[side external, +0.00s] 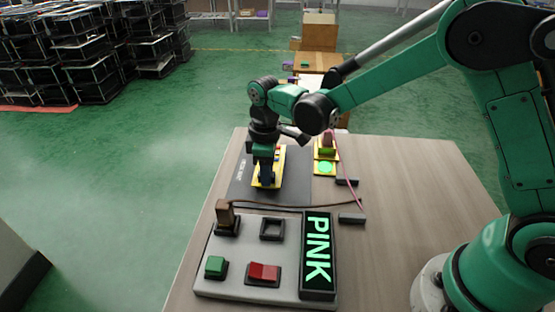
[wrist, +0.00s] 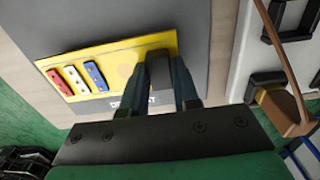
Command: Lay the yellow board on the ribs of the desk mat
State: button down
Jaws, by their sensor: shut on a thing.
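The yellow board (wrist: 111,54) carries red, white and blue bars and a dark upright grip block (wrist: 159,72). It also shows in the side view (side external: 281,161), partly hidden by my gripper (side external: 266,180). In the wrist view, the two fingers of my gripper (wrist: 158,92) stand on either side of the grip block, shut on it. The board is over the dark grey desk mat (side external: 299,188), which also shows in the wrist view (wrist: 207,45). I cannot tell whether the board touches the mat. The mat's ribs cannot be made out.
A grey panel (side external: 215,249) with a brown lever (side external: 225,213), green button (side external: 215,265), red switch (side external: 264,271) and lit PINK sign (side external: 318,255) stands in front of the mat. A yellow fixture (side external: 326,155) and cable are behind right.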

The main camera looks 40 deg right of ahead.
jog(key=shift+f, duration=0.2)
jog(key=c, duration=0.7)
grip_release()
jog(key=shift+o, duration=0.2)
notch_tip(320, 180, up, 12)
jog(key=f, duration=0.1)
jog(key=s+d+m+t, duration=0.6)
jog(key=s+m, duration=0.3)
jog(key=s, duration=0.2)
jog(key=shift+s+d+r+t, duration=0.15)
jog(key=shift+s+d+t, duration=0.15)
jog(key=shift+t, duration=0.3)
